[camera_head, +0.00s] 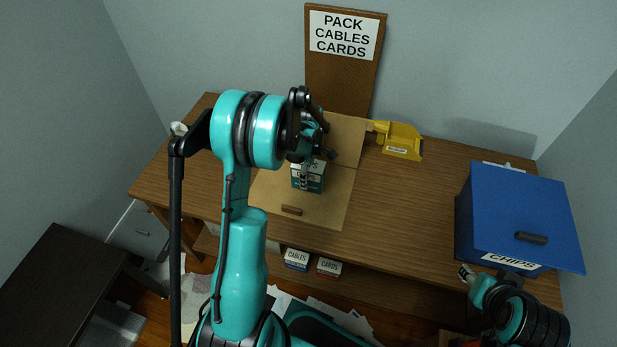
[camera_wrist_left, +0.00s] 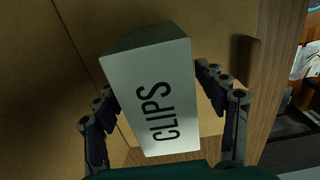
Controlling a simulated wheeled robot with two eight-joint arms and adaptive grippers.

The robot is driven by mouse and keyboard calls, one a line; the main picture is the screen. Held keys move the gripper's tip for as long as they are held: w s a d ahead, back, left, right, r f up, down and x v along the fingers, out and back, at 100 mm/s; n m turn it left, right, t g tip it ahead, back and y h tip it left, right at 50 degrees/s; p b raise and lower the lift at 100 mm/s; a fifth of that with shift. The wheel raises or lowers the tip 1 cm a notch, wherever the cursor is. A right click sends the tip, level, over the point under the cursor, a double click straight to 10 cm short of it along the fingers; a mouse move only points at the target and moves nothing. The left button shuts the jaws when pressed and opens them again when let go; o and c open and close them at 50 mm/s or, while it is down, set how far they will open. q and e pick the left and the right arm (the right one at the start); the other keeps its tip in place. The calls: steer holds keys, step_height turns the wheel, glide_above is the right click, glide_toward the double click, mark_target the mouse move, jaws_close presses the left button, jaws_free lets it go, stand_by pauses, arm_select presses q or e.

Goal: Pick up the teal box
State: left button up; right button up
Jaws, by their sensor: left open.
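The teal box (camera_head: 308,182) stands on the tan board in the middle of the desk, partly hidden by my left gripper (camera_head: 309,165). In the left wrist view the box (camera_wrist_left: 155,95) shows a pale face marked CLIPS and a darker side. My left gripper (camera_wrist_left: 158,88) is open, with one finger on each side of the box. I cannot tell whether the fingers touch it. My right gripper (camera_head: 490,287) is low at the right by the blue container; its jaws are not clear.
A blue container (camera_head: 517,215) marked CHIPS stands at the right. Boxes marked CABLES (camera_head: 297,259) and CARDS (camera_head: 329,267) sit below the desktop.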

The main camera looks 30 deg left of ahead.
arm_select(q)
steer(key=shift+s+r, duration=0.1)
steer(key=shift+r, duration=0.05)
steer(key=shift+c, duration=1)
steer(key=c, duration=1.2)
